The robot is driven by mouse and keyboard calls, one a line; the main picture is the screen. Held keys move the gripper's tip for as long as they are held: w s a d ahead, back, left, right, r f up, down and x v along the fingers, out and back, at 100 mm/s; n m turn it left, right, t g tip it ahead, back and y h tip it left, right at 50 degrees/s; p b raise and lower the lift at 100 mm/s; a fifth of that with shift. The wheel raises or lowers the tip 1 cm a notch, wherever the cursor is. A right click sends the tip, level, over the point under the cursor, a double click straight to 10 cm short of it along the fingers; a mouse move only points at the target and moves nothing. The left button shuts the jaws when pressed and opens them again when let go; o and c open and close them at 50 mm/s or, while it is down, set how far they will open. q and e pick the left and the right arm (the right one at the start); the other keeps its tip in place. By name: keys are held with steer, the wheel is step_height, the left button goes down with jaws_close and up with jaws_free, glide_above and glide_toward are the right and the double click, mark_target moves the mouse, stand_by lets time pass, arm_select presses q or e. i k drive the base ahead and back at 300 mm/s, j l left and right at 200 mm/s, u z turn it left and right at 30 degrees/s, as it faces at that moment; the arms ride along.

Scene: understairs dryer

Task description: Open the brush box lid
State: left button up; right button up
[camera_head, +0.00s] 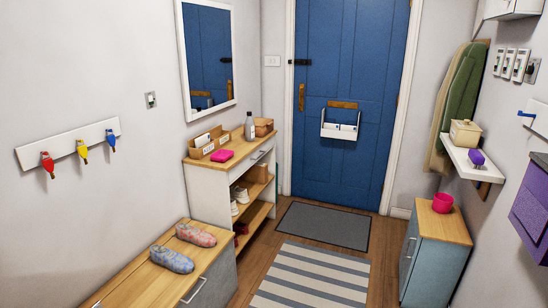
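No box is plainly marked as the brush box. A cream box (465,132) with a lid that looks closed sits on the white wall shelf (473,165) at the right. A small purple thing (477,158), perhaps a brush, is in front of it. A brown box (263,127) stands at the far end of the white cabinet's wooden top at the left; its lid also looks closed. What either box holds is hidden. Neither of my grippers is in view.
The blue door (350,95) is shut. A grey mat (326,225) and striped rug (312,276) lie on the floor between the shoe cabinet (209,190), the wooden-topped bench (150,278) and the blue-grey cabinet (437,260). The aisle is clear of standing objects.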

mark_target(259, 122)
steer(key=i+l+z, duration=0.2)
steer(key=i+z, duration=0.2)
steer(key=i, duration=0.5)
steer(key=i+z, duration=0.35)
steer(key=i, duration=0.5)
